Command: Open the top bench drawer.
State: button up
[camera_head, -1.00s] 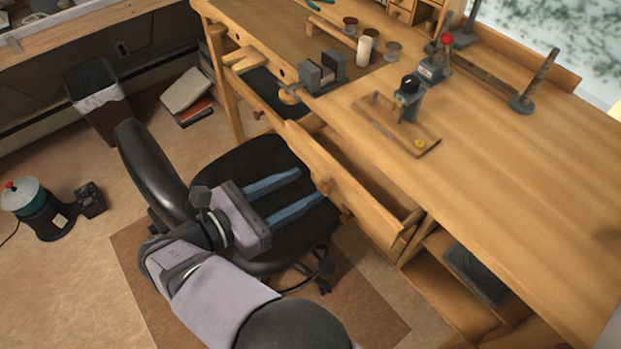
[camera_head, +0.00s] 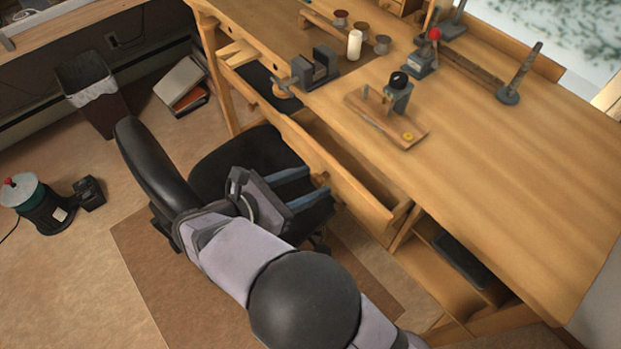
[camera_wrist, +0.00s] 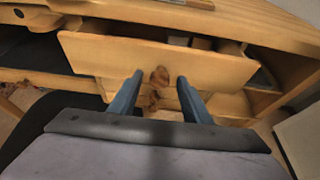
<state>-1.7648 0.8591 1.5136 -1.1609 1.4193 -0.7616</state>
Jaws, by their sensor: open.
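The top bench drawer (camera_head: 335,172) is pulled partway out, with its hollow inside showing. Its wooden front (camera_wrist: 210,62) faces the wrist camera. A round wooden knob (camera_wrist: 160,77) on that front appears between my fingertips in the wrist view. My gripper (camera_head: 316,182) is open, with two blue fingers pointing at the drawer front; it also shows in the wrist view (camera_wrist: 160,84). Nothing is held. I cannot tell how far the fingertips are from the knob. Another knob (camera_wrist: 153,101) shows just below, on a lower front.
A black office chair (camera_head: 215,180) stands beneath my gripper, left of the drawer. The workbench top (camera_head: 480,170) holds a small vise (camera_head: 318,68) and a wooden board (camera_head: 385,118). An open shelf (camera_head: 440,275) lies right of the drawer.

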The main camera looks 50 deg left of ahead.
jog(key=shift+w+f, duration=0.2)
jog(key=shift+w, duration=0.25)
grip_shut()
jog(key=s+p, duration=0.1)
jog(key=s, duration=0.7)
jog(key=shift+s, duration=0.3)
grip_release()
